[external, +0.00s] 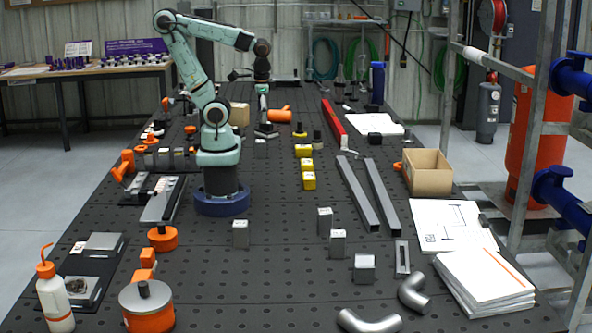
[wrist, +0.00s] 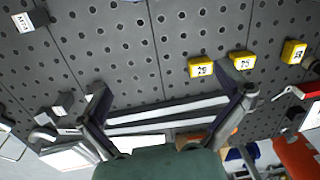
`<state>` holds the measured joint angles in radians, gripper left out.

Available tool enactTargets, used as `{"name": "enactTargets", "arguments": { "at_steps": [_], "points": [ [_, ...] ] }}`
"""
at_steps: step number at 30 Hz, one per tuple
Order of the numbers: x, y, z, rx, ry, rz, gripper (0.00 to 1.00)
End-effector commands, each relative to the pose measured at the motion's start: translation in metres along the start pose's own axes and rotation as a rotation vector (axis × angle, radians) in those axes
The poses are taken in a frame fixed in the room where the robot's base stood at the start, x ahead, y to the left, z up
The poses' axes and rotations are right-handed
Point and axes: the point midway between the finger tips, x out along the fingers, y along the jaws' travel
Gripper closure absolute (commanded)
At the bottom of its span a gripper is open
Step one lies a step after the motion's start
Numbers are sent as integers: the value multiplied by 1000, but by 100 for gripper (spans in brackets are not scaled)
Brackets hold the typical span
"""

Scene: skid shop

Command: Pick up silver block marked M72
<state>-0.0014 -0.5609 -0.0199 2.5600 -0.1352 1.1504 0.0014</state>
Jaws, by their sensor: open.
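A silver block (wrist: 25,21) with a white label, which appears to read M72, is at the top left of the wrist view. It stands on the dark perforated table, well apart from my fingers. A silver block (external: 240,234) in front of my base in the external view seems to be the same one, but its label is unreadable there. My gripper (external: 266,132) is above the table behind my base. In the wrist view my gripper (wrist: 168,103) is open and empty, its two fingers spread wide.
Yellow blocks (wrist: 200,67) stand in a row near two grey bars (external: 358,193). Other silver blocks (external: 325,221) stand at front centre. A red bar (external: 333,122), a cardboard box (external: 428,172) and papers (external: 484,282) lie right. Table around the front-left silver block is mostly clear.

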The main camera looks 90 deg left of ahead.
Motion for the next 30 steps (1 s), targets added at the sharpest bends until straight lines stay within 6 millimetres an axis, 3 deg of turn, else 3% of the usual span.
{"name": "enactTargets", "arguments": {
  "at_steps": [3,6,16,20,23,25,30],
  "points": [
    [0,0,0,0,0,0,0],
    [0,0,0,0,0,0,30],
    [0,0,0,-6,0,0,30],
    [0,1,-5,-92,25,3,30],
    [-22,7,-38,-219,160,50,30],
    [-43,15,-76,-310,240,107,30],
    [-62,58,-152,-365,289,213,30]
  ]
}}
